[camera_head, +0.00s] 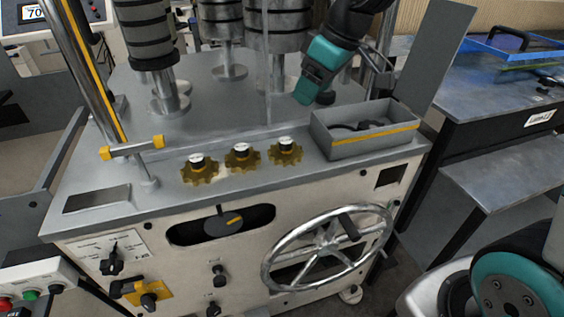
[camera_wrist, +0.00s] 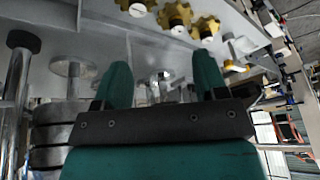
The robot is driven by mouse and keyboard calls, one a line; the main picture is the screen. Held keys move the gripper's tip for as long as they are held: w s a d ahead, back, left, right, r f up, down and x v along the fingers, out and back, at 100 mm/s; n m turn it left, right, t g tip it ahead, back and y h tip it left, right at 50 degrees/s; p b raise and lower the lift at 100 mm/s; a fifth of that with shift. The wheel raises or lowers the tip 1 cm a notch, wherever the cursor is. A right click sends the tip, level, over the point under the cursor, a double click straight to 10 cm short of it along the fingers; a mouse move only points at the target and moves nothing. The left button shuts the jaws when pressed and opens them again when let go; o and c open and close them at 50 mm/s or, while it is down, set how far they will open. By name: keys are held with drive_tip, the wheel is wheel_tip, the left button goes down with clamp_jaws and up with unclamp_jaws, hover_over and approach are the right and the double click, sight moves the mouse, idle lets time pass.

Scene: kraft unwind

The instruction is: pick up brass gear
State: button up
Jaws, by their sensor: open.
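Three brass gears with dark, pale-topped hubs stand in a row near the front of the grey machine top: a left gear (camera_head: 199,170), a middle gear (camera_head: 243,158) and a right gear (camera_head: 285,153). Golden gears also show along the upper right of the wrist view, including one at the top (camera_wrist: 174,15) and another beside it (camera_wrist: 206,27). My teal gripper (camera_head: 304,92) is above the machine top, behind the right gear and apart from it. In the wrist view, its two fingers (camera_wrist: 162,76) are spread with nothing held between them.
A grey open bin (camera_head: 365,143) with dark items inside stands right of the gears, beside an upright grey panel (camera_head: 433,58). Metal rollers (camera_head: 148,35) stand behind. A yellow-ended bar (camera_head: 132,148) is at left. A handwheel (camera_head: 328,247) is on the front face.

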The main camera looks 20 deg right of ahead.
drive_tip(key=w+d+f, duration=0.2)
drive_tip(key=w, duration=0.2)
drive_tip(key=p, duration=0.2)
hover_over(286, 140)
drive_tip(key=s+d, duration=0.1)
drive_tip(key=d, duration=0.1)
drive_tip(key=f, duration=1)
drive_tip(key=shift+s+a+f, duration=0.15)
drive_tip(key=shift+a, duration=0.05)
drive_tip(key=shift+p+x, duration=0.8)
drive_tip(key=shift+x, duration=2.05)
drive_tip(key=shift+s+t, duration=0.1)
drive_tip(key=shift+t, duration=0.2)
clamp_jaws()
